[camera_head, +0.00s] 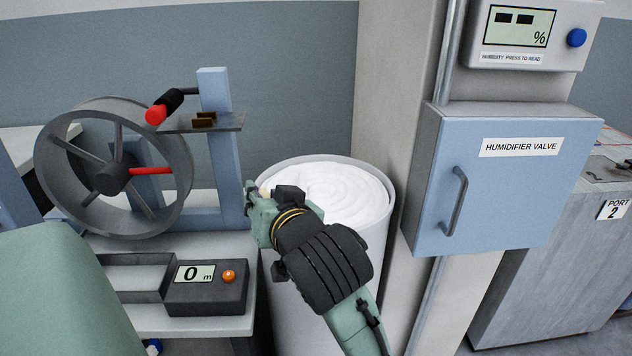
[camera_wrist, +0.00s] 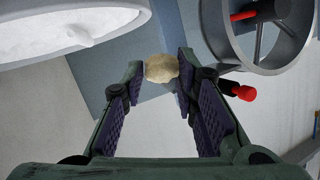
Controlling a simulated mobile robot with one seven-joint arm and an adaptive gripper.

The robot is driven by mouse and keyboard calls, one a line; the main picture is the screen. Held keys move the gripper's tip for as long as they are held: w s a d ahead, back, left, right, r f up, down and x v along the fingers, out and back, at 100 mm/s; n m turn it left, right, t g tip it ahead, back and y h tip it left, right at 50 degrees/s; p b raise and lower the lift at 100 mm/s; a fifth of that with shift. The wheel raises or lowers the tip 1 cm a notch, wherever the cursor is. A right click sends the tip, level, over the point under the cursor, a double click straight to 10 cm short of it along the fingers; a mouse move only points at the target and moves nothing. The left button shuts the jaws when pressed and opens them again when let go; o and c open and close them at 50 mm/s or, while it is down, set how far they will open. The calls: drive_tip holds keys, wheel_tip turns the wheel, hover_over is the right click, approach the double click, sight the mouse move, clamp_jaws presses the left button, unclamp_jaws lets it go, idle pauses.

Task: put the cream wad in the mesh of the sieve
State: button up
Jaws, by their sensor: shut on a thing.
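The cream wad (camera_wrist: 161,68) is a small, lumpy, rounded piece between the tips of my gripper (camera_wrist: 162,78) in the wrist view. The gripper is shut on it, with both fingers still well apart around it. In the head view, my gripper (camera_head: 256,192) is at the left rim of the white can, and only a small bit of the wad (camera_head: 265,191) shows beside the fingers. I cannot make out a sieve or its mesh in either view.
A tall can (camera_head: 384,225) holds coiled white sliver (camera_head: 335,185). At left stand a spoked reel (camera_head: 180,140) with a red-ended crank and a counter box (camera_head: 205,297) reading 0 m. A pillar carries the blue humidifier valve cabinet (camera_head: 520,190) and a humidity display (camera_head: 530,58).

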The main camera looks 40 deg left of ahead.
drive_tip(key=shift+w, duration=0.2)
drive_tip(key=p, duration=0.4)
hover_over(346, 211)
drive_tip(key=shift+f, duration=0.7)
drive_tip(key=shift+w+f, duration=0.1)
drive_tip(key=shift+f+p, duration=0.3)
drive_tip(key=shift+f, duration=1.35)
drive_tip(key=shift+f, duration=0.2)
drive_tip(key=o, duration=0.8)
